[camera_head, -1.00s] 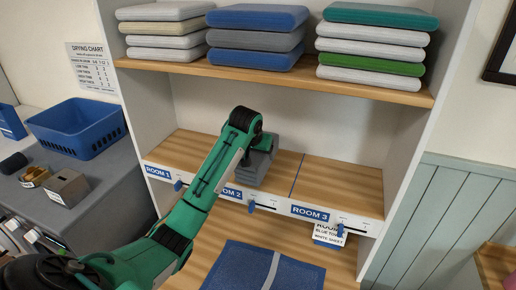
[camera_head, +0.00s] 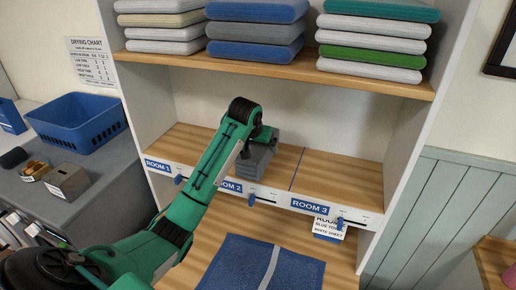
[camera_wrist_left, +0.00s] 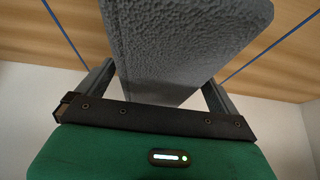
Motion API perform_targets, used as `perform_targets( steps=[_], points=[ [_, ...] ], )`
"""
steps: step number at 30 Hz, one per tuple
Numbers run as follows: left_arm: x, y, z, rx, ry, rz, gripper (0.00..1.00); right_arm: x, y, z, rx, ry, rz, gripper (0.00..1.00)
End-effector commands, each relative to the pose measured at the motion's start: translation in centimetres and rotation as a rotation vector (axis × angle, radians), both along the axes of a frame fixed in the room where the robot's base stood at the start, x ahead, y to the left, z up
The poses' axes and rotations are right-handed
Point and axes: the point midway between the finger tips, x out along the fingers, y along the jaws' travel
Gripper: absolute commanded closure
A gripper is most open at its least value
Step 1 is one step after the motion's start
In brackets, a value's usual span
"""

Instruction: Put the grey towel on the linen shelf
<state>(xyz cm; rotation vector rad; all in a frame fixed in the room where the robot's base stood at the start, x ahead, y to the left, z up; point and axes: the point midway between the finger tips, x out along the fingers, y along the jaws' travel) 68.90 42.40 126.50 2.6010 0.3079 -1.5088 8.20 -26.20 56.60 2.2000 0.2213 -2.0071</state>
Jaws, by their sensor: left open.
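The grey towel (camera_head: 258,162) lies folded on the middle shelf board, in the Room 2 section between two blue lines. My left gripper (camera_head: 264,138) is at the towel, its arm partly covering it. In the left wrist view the towel (camera_wrist_left: 180,45) reaches between the two spread fingers of my left gripper (camera_wrist_left: 155,88). The fingers are open, one on each side of it; I cannot tell whether either touches it. The linen shelf (camera_head: 340,185) bears Room 1, Room 2 and Room 3 labels on its front edge. My right gripper is not in view.
Folded linen stacks stand on the upper board (camera_head: 290,68), above my arm. A blue basket (camera_head: 80,122) is on the grey counter at left. The Room 3 section is clear.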

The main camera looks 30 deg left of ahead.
Motion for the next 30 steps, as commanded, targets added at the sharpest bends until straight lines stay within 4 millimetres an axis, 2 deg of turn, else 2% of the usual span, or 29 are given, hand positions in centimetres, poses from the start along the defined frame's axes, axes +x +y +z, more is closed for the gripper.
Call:
perform_targets(
  steps=[1, 8, 11, 13, 20, 30],
  points=[
    [-0.3, -0.1, 0.4, 0.001, -0.006, 0.000, 0.02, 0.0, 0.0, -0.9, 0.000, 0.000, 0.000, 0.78],
    [-2.9, -0.7, 4.8, 0.002, -0.009, -0.001, 0.02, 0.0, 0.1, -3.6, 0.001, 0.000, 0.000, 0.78],
    [-4.0, -0.9, 7.2, 0.005, -0.007, -0.001, 0.02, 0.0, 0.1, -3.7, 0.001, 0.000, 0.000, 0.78],
    [-4.5, -0.9, 8.3, 0.006, -0.002, 0.001, 0.02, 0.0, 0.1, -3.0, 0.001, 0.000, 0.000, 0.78],
    [-5.2, -1.2, 9.4, 0.003, -0.001, 0.001, 0.02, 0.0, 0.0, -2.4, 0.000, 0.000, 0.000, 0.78],
    [-5.4, -1.3, 9.5, 0.000, -0.001, 0.000, 0.02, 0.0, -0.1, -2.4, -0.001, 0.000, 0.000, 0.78]
  ],
)
